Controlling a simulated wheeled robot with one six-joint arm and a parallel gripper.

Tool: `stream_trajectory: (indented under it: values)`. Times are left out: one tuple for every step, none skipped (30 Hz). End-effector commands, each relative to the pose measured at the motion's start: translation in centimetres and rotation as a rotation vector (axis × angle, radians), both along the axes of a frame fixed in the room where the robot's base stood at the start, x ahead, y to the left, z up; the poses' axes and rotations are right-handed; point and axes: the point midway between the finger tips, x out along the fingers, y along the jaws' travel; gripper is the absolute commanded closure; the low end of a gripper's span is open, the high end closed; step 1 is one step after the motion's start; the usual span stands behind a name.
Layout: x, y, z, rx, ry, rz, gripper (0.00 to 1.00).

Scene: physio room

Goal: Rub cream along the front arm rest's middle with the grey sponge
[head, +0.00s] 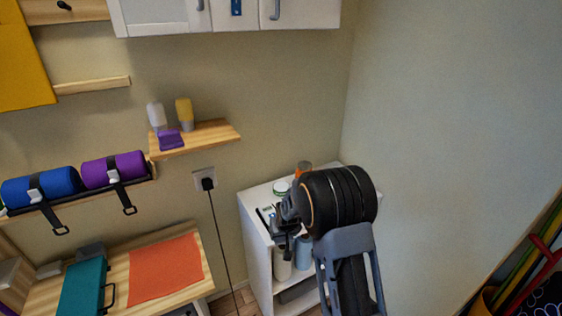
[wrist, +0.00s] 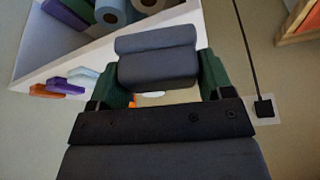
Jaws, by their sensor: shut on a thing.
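My gripper (wrist: 163,70) is shut on the grey sponge (wrist: 157,68), a two-tone grey block between its dark green fingers in the wrist view. In the head view my gripper (head: 284,228) is in front of the white cabinet at lower right, mostly hidden by my arm; the sponge cannot be made out there. A small jar with a green rim (head: 281,187) stands on the cabinet top; I cannot tell whether it holds the cream. I cannot make out any arm rest in either view.
The white cabinet (head: 256,238) holds bottles and small items close to my arm. A wooden shelf (head: 222,136) with bottles is on the wall. A bench at lower left carries an orange mat (head: 166,268) and teal case (head: 83,287). A cable hangs from the socket (head: 205,180).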

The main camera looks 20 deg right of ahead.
Motion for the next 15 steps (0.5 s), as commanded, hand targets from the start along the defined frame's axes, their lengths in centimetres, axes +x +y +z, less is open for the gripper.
stream_trajectory:
  values:
    - [0.7, -1.1, 1.5, -0.001, -0.007, -0.023, 0.45]
    - [1.0, -1.6, 2.3, 0.000, -0.007, -0.035, 0.45]
    - [1.3, -2.3, 3.5, -0.001, -0.007, -0.049, 0.45]
    - [1.5, -2.8, 4.3, 0.000, -0.006, -0.061, 0.45]
    - [1.7, -3.3, 5.1, 0.000, -0.006, -0.070, 0.45]
    - [1.9, -4.0, 6.2, 0.000, -0.006, -0.084, 0.45]
    - [2.1, -4.5, 7.0, -0.001, -0.006, -0.095, 0.45]
    - [2.2, -4.9, 7.8, 0.000, -0.005, -0.104, 0.45]
    - [2.3, -5.6, 8.9, 0.000, -0.006, -0.117, 0.45]
    - [2.3, -6.0, 9.5, -0.001, -0.005, -0.126, 0.45]
    - [2.4, -6.4, 10.2, -0.001, -0.005, -0.134, 0.45]
    - [2.4, -6.9, 11.2, 0.000, -0.006, -0.146, 0.45]
    - [2.4, -7.3, 11.8, 0.000, -0.004, -0.154, 0.45]
    - [2.4, -7.7, 12.5, -0.001, -0.005, -0.163, 0.45]
    - [2.3, -8.2, 13.3, -0.001, -0.005, -0.173, 0.45]
